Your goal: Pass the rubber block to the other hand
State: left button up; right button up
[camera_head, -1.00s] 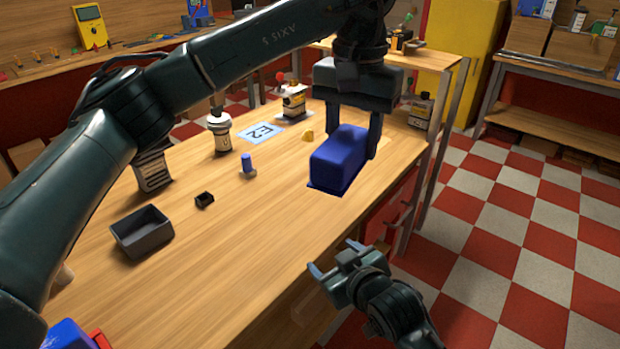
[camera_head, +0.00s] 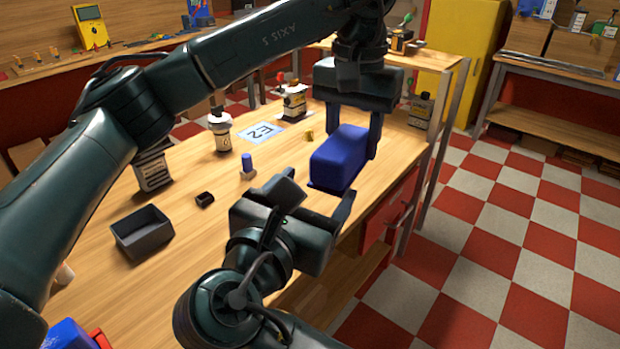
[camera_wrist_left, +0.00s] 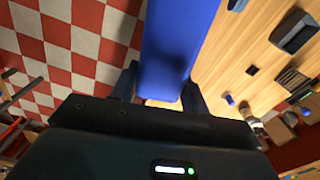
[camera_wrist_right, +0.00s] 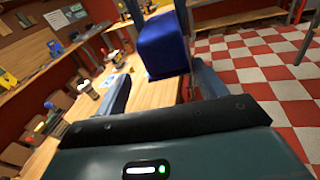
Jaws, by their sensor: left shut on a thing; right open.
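The blue rubber block (camera_head: 338,158) is held in the air above the workbench. My left gripper (camera_head: 350,135) comes down from above and is shut on the block's far end, with a finger on each side. The block also fills the space between the fingers in the left wrist view (camera_wrist_left: 170,60). My right gripper (camera_head: 318,195) is open just in front of the block's near end. In the right wrist view the block (camera_wrist_right: 163,45) stands ahead, between and beyond the spread fingers. No contact between the right fingers and the block is clear.
The wooden workbench (camera_head: 205,240) carries a dark grey bin (camera_head: 142,232), a small black box (camera_head: 205,200), a blue-topped peg (camera_head: 247,165), a white bottle (camera_head: 220,130) and an E2 card (camera_head: 262,134). Open checkered floor (camera_head: 480,230) lies to the right.

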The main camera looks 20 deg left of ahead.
aim_at(337, 151)
jog(key=s+r, duration=0.1)
jog(key=r+h, duration=0.1)
jog(key=r, duration=0.1)
jog(key=shift+s+d, duration=0.1)
jog(key=shift+s, duration=0.25)
jog(key=shift+d+r+t, duration=0.1)
jog(key=shift+r+t, duration=0.05)
jog(key=shift+t, duration=0.15)
jog(key=w, duration=0.2)
jog(key=w+d, duration=0.1)
jog(key=w, duration=0.4)
jog(key=shift+w+d, duration=0.1)
jog(key=shift+d, duration=0.05)
jog(key=shift+c, duration=0.3)
pick_arm(q)
jog(key=shift+d, duration=0.1)
pick_arm(e)
jog(key=c, duration=1.1)
pick_arm(q)
jog(key=o, duration=1.1)
pick_arm(e)
jog(key=shift+o, duration=0.2)
pick_arm(q)
jog(key=shift+r, duration=0.1)
